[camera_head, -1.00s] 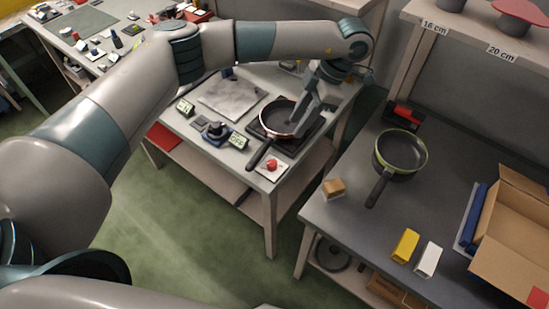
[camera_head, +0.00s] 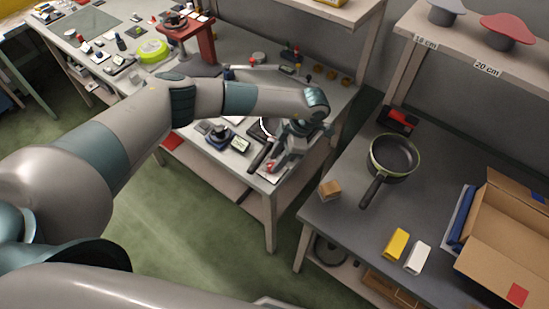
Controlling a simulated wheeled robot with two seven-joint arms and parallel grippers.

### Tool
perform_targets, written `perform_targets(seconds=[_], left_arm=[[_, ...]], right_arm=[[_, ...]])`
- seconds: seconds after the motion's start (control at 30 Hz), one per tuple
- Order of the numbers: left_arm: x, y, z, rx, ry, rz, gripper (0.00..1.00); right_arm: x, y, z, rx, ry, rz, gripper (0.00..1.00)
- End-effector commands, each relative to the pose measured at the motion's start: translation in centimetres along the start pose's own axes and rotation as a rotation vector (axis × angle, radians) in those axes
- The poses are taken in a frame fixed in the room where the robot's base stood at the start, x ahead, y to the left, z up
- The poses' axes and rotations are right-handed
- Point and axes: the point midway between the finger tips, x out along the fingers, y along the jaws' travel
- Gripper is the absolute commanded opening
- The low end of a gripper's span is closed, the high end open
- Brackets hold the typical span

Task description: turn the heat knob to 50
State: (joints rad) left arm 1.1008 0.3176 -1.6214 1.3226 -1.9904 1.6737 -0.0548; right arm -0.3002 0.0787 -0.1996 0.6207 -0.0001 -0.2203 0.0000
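A dark round knob (camera_head: 219,131) sits on a blue base at the front of the middle bench, beside a small display (camera_head: 239,145) too small to read. I cannot read the knob's setting. My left gripper (camera_head: 273,169) points down at the bench's front corner, over a white plate with a red button (camera_head: 269,167), to the right of the knob and apart from it. Whether its fingers are open is unclear. A pan (camera_head: 259,158) stands behind it, its handle toward the front and its bowl mostly hidden by my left wrist. My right gripper is out of view.
A second pan (camera_head: 393,157) lies on the right table (camera_head: 340,235), with a small brown box (camera_head: 330,191), yellow and white blocks and an open carton (camera_head: 510,235). A red stand (camera_head: 206,41) rises behind my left arm.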

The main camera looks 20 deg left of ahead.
Motion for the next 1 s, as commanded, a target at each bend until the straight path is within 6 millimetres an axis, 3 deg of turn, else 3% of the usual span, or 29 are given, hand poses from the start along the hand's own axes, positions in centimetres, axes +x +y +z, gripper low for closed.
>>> perform_targets(seconds=[0.2,0.53,0.57,0.67,0.7,1.0], left_arm=[[1.7,0.0,0.0,0.001,-0.001,0.0,0.32],[2.0,0.0,0.1,0.001,-0.001,0.001,0.32],[2.0,0.0,0.1,0.001,-0.001,0.001,0.3],[2.0,0.0,0.1,0.001,-0.001,0.001,0.06],[2.0,0.0,0.1,0.001,-0.001,0.001,0.02],[2.0,0.0,0.1,0.016,-0.001,0.007,0.02]], right_arm=[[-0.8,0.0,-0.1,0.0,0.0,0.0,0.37],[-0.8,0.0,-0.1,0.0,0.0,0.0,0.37],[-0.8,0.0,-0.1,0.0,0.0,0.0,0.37],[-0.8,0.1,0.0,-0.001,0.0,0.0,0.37],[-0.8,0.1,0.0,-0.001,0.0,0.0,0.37],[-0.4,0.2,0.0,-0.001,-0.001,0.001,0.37]])
